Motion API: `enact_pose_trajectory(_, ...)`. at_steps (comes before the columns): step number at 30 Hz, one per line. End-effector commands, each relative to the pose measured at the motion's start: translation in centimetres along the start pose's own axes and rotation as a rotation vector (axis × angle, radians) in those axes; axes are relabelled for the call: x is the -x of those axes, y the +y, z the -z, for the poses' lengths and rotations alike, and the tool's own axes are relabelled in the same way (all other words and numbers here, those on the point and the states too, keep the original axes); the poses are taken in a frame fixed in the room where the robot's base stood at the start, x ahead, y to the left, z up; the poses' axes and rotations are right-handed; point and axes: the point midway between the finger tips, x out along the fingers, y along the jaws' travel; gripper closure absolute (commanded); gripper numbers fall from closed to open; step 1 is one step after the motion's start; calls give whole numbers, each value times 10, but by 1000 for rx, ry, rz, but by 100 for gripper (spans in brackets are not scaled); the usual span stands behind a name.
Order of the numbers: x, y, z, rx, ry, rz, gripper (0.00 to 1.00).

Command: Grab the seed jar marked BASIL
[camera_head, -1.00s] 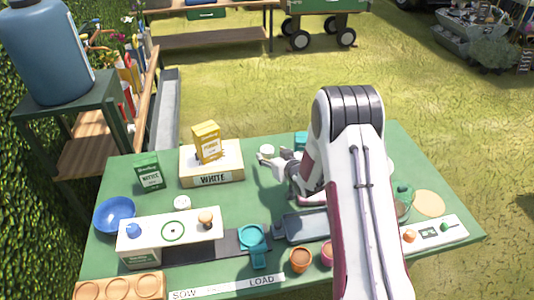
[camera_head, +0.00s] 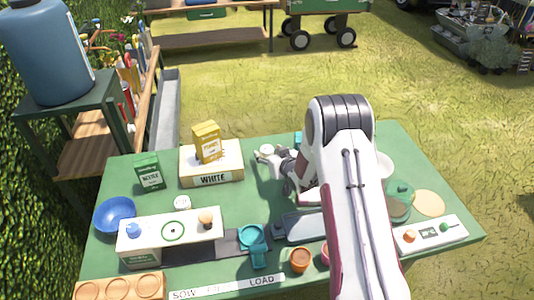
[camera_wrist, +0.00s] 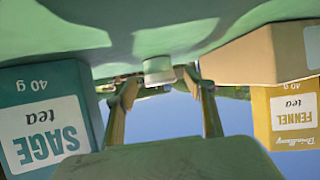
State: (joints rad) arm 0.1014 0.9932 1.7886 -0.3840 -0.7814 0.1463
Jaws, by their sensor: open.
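No label reading BASIL is legible in either view. A small pale jar-like thing (camera_wrist: 158,70) shows upside down between my gripper's fingers in the wrist view, beyond their tips, with no readable mark. A small white round-topped thing (camera_head: 266,149) stands at the table's back, right by my gripper (camera_head: 268,158) in the head view; it may be the same one. My gripper (camera_wrist: 162,92) is open, with nothing held between its fingers.
In the wrist view, a teal SAGE tea box (camera_wrist: 45,120) stands left and a yellow FENNEL tea box (camera_wrist: 292,120) right.

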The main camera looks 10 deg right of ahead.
Motion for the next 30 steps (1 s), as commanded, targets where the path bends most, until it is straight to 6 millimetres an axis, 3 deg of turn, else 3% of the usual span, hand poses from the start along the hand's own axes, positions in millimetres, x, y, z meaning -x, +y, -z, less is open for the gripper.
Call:
enact_pose_trajectory(10, -24, 0, -1, 0, -1, 0, 47)
enact_pose_trajectory(27, -26, 0, -1, 0, -1, -1, 47)
enact_pose_trajectory(30, -26, 0, -1, 0, -1, -1, 70)
